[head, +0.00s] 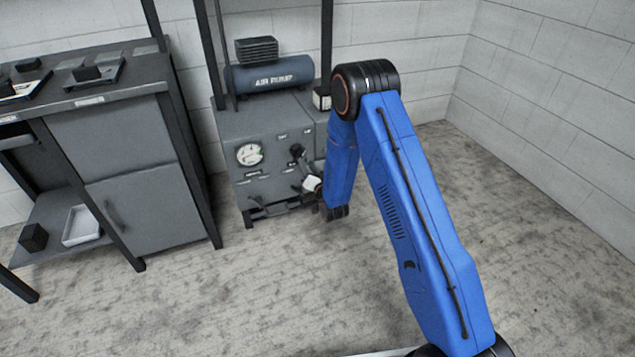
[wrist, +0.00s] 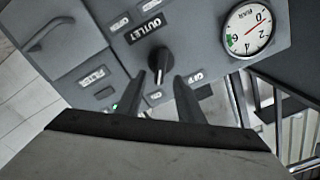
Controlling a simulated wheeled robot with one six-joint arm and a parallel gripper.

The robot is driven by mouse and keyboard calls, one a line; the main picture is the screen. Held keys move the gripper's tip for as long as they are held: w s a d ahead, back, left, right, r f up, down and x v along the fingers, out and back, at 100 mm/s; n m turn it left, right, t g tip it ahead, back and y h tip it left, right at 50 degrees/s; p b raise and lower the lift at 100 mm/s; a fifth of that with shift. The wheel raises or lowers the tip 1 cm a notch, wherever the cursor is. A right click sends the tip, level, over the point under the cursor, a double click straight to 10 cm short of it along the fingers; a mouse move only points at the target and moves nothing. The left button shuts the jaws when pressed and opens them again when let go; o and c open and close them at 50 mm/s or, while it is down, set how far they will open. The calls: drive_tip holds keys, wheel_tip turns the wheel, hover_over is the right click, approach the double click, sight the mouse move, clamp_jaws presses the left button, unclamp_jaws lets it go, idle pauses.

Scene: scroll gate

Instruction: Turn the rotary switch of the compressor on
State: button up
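The compressor (head: 270,120) is a grey cabinet under a blue tank marked AIR PUMP. In the wrist view, a black rotary knob (wrist: 158,60) sits on its grey panel below an OUTLET label. Small labels lie around the knob; one on the right seems to read OFF. My gripper (wrist: 160,76) is open, its two dark fingers pointing at the panel on either side of the knob's lower part, with gaps visible. I cannot tell whether the fingertips reach beside the knob or stop in front of it. In the head view, my arm partly hides the panel's right side.
A round white gauge (wrist: 254,29) is right of the knob in the wrist view. A small green light (wrist: 115,106) shows at lower left. A dark workbench (head: 130,150) stands left of the compressor. The floor in front is clear.

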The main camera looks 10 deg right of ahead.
drive_tip(key=v, duration=1.1)
drive_tip(key=shift+s, duration=0.35)
drive_tip(key=shift+d, duration=0.15)
drive_tip(key=s+d+r+n+g+h, duration=0.1)
drive_tip(key=s+d+r+g+h, duration=0.25)
drive_tip(key=r, duration=0.75)
drive_tip(key=s+d+r+n+g, duration=0.1)
drive_tip(key=s+d+r+g, duration=0.2)
drive_tip(key=s+d+r, duration=0.55)
drive_tip(key=s+d+r+g, duration=0.2)
drive_tip(key=s+r, duration=0.2)
drive_tip(key=s, duration=0.7)
drive_tip(key=s+d+r+n+g+h, duration=0.1)
drive_tip(key=s+d+r+g, duration=0.1)
drive_tip(key=s, duration=1)
drive_tip(key=s+d+r+n+g, duration=0.1)
drive_tip(key=s+r, duration=0.4)
drive_tip(key=s, duration=0.7)
drive_tip(key=shift+s+d+r+g, duration=0.15)
drive_tip(key=shift+d+r+g, duration=0.3)
drive_tip(key=shift+d, duration=0.65)
